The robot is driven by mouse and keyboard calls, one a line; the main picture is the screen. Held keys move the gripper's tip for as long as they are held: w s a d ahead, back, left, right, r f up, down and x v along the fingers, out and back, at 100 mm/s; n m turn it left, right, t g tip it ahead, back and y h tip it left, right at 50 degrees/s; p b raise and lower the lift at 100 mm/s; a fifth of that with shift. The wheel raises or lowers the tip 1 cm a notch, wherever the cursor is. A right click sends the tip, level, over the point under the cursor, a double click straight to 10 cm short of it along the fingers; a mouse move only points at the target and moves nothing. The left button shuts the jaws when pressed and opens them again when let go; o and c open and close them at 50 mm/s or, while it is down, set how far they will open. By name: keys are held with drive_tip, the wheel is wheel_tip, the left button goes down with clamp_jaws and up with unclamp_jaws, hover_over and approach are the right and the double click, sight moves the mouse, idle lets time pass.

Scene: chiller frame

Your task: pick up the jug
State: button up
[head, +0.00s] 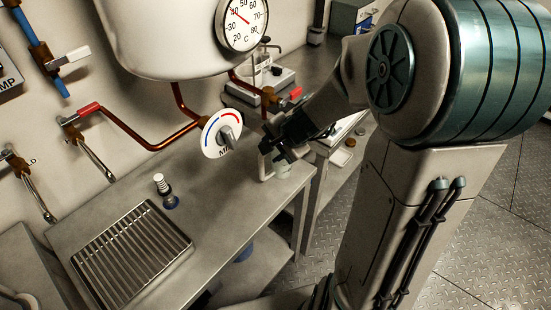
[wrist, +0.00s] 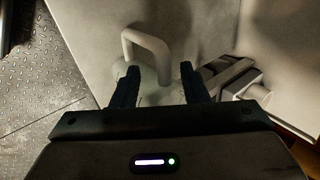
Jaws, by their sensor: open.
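The jug (head: 283,170), pale and translucent with a thick white handle, stands near the right edge of the metal bench. My gripper (head: 281,150) is right above it and hides much of it in the head view. In the wrist view the jug's handle (wrist: 150,45) rises beyond the fingers to the left, and the pale body (wrist: 155,88) shows between and beside the fingertips. My gripper (wrist: 160,70) is open, with a finger on each side of part of the body. Whether the fingers touch the jug I cannot tell.
The MIX dial (head: 222,133) and a copper pipe (head: 140,138) are close left of my gripper, under the white tank (head: 160,40). A slatted drain grate (head: 132,255) and a small white-topped item (head: 165,190) are on the bench (head: 225,205). A grey fitting (wrist: 230,80) is near the right finger.

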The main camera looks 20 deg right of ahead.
drive_tip(key=x, duration=0.5)
drive_tip(key=shift+w+r, duration=0.1)
drive_tip(key=shift+w, duration=0.05)
clamp_jaws()
